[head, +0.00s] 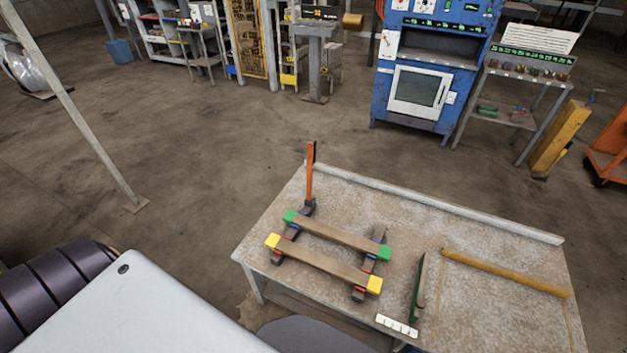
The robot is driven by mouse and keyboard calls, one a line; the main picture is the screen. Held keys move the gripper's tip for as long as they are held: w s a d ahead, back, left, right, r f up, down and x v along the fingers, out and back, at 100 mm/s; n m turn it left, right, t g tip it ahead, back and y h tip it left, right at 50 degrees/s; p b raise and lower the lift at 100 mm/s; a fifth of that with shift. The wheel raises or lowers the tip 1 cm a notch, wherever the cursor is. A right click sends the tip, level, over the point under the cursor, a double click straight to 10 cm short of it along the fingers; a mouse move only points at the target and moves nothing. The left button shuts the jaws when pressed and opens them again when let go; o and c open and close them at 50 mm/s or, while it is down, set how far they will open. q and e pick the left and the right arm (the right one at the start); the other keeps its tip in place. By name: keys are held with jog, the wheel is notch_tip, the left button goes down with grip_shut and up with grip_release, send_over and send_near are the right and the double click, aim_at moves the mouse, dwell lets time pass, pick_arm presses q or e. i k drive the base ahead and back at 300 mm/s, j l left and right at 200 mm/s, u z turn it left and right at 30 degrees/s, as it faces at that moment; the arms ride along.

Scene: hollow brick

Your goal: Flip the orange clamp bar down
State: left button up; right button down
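The orange clamp bar (310,175) stands upright near the back left of the table, with a dark tip at its top. Its lower end meets a small dark mount (308,207) on the table. The mount is beside a wooden bar with green ends (335,232). A second wooden bar with yellow ends (322,265) lies in front of it. Dark supports with red and blue parts sit under both bars. Neither gripper is in view.
The worn table (480,230) has a raised back ledge. A yellow-brown strip (505,273) lies on its right side. A green-edged upright piece (417,288) and a white block (397,325) are near the front. A blue machine (420,70) stands behind, across open floor.

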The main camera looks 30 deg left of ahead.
aim_at(312, 146)
jog(key=u, duration=1.05)
jog(key=i+j+u, duration=0.15)
jog(key=j, duration=0.25)
jog(key=i+j+u, duration=0.1)
jog(key=j, duration=0.35)
jog(key=i+j+u, duration=0.15)
jog(key=j, duration=0.2)
jog(key=i+j+u, duration=0.1)
jog(key=i+j, duration=0.15)
jog(key=j, duration=0.15)
jog(key=i+j+u, duration=0.15)
jog(key=i, duration=0.25)
jog(key=i+j+u, duration=0.15)
jog(key=i+j, duration=0.15)
jog(key=i+z, duration=0.1)
jog(key=i, duration=0.45)
jog(key=i+j+z, duration=0.15)
jog(key=i, duration=0.35)
jog(key=i+z, duration=0.4)
jog(key=i+j+z, duration=0.2)
jog(key=i+z, duration=0.2)
jog(key=i, duration=0.15)
